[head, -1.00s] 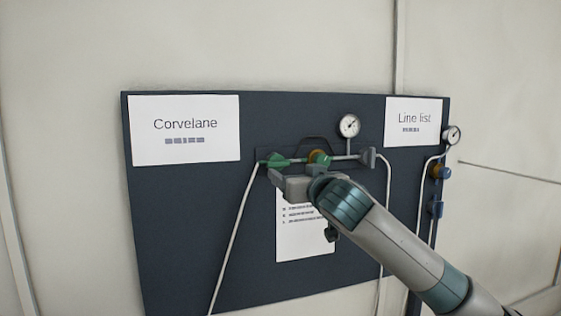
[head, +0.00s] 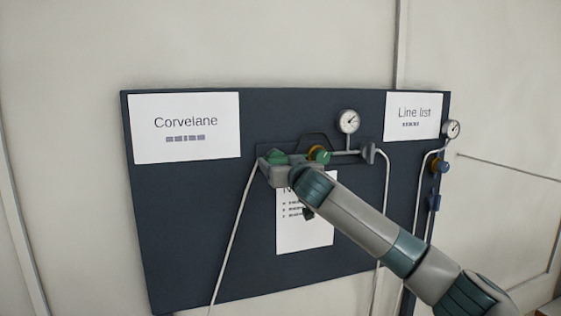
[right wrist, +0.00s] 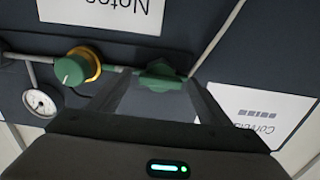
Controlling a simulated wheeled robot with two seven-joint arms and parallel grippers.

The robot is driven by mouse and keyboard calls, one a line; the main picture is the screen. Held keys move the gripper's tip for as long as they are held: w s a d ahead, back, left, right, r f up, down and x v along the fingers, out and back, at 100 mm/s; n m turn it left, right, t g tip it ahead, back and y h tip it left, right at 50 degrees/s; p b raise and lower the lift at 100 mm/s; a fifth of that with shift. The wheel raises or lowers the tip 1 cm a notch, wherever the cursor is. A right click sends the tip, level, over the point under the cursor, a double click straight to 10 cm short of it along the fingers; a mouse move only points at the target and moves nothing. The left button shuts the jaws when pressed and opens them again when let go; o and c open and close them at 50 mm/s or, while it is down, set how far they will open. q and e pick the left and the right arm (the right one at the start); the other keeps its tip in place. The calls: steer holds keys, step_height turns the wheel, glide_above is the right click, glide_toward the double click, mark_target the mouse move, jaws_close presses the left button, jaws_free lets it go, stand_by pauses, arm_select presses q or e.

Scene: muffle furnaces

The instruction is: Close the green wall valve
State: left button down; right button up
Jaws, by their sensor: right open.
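The green wall valve (head: 275,157) is at the left end of a pipe on the dark wall board. It also shows in the right wrist view (right wrist: 160,77), as a green handle beyond and between the fingertips. My right gripper (head: 270,168) is open, its fingers close to the valve and partly in front of its lower side. In the right wrist view the two fingers (right wrist: 165,95) reach toward the handle, one on each side; I cannot tell whether they touch it. My left gripper is not in view.
A green knob with a brass collar (head: 319,155) sits just right of the valve. A gauge (head: 348,122) stands above the pipe. A notes sheet (head: 303,225) hangs below. A blue knob (head: 442,166) is at the right edge.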

steer(key=shift+c, duration=0.6)
steer(key=c, duration=0.9)
steer(key=shift+n, duration=0.4)
steer(key=n+p, duration=0.1)
steer(key=n, duration=0.2)
steer(key=shift+r, duration=0.1)
steer(key=n+p, duration=0.1)
steer(key=n, duration=0.4)
steer(key=n+p, duration=0.2)
steer(key=n, duration=0.3)
steer(key=shift+n+p, duration=1)
steer(key=shift+n, duration=1.1)
